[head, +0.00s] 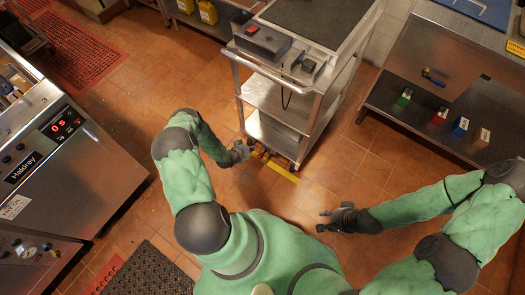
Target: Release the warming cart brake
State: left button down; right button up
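The steel warming cart (273,91) stands upright at top centre in the head view, with a dark top and shelves below. A small red part (262,154), perhaps the brake pedal, shows low by the cart's near end, next to a yellow floor strip (282,172). My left gripper (248,147) is down beside the cart's near left leg, just left of the red part. Whether it touches the red part and how far its fingers are apart are too small to tell. My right gripper (321,220) is open and empty over the floor, nearer to me.
A dark box with a red button (262,40) sits on the cart's near end. A steel bench (400,75) with several small coloured boxes is on the right. A steel machine with a red display (66,124) stands on the left. Tiled floor (110,88) is clear between machine and cart.

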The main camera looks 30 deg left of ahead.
pick_arm(q)
jog(key=b, duration=0.6)
send_over(263, 154)
jog(key=a, duration=0.2)
notch_tip(263, 154, down, 9)
jog(key=shift+s+d+f, duration=0.1)
jog(key=shift+s+f, duration=0.45)
jog(key=shift+f, duration=0.1)
jog(key=shift+s+f, duration=0.4)
jog(key=shift+s, duration=0.1)
jog(key=s+f, duration=0.3)
jog(key=f, duration=0.3)
